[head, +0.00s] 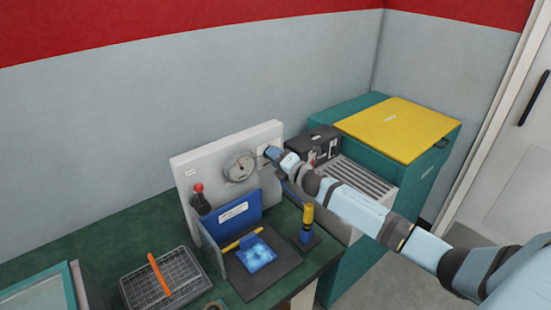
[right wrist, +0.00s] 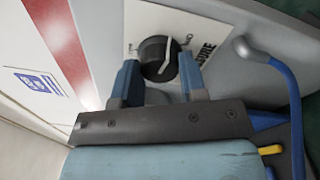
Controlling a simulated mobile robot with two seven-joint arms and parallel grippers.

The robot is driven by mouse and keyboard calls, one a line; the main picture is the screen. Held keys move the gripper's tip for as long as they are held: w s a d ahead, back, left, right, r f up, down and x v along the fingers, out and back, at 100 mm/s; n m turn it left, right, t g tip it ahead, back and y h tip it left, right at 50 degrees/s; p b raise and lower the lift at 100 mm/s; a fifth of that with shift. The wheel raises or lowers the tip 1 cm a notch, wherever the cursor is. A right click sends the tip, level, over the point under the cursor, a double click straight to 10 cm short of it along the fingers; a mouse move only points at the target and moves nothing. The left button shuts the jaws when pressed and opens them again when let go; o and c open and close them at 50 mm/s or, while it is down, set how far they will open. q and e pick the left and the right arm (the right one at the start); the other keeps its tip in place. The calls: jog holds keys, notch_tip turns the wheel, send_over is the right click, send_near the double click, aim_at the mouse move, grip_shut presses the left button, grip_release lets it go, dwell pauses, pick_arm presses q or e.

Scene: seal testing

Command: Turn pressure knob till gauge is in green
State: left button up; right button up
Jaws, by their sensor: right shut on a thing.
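The pressure knob (right wrist: 158,58) is a round black dial with a pale pointer, on a white plate lettered "...SURE" in the right wrist view. My right gripper (right wrist: 157,80) has one blue finger on each side of the knob and is shut on it. In the head view the right gripper (head: 272,153) reaches the upper right of the grey panel and hides the knob. The round gauge (head: 239,166) is on the panel, left of the gripper. Its needle and coloured zones are too small to read. My left gripper is not in view.
A red-topped lever (head: 199,190) stands at the panel's left. Below are a blue fixture (head: 236,215), a yellow-and-blue tool (head: 307,220) and a grey basket (head: 137,288) with an orange handle. A green cabinet with a yellow top (head: 398,125) stands right, beyond a black box (head: 314,145).

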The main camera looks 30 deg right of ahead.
jog(key=shift+n+p, duration=0.4)
jog(key=shift+n, duration=3.1)
jog(key=shift+g, duration=0.3)
jog(key=o, duration=0.9)
jog(key=shift+o, duration=0.2)
jog(key=s+d+b, duration=0.2)
jog(key=s, duration=1.1)
jog(key=shift+s+r, duration=0.2)
jog(key=shift+s, duration=0.15)
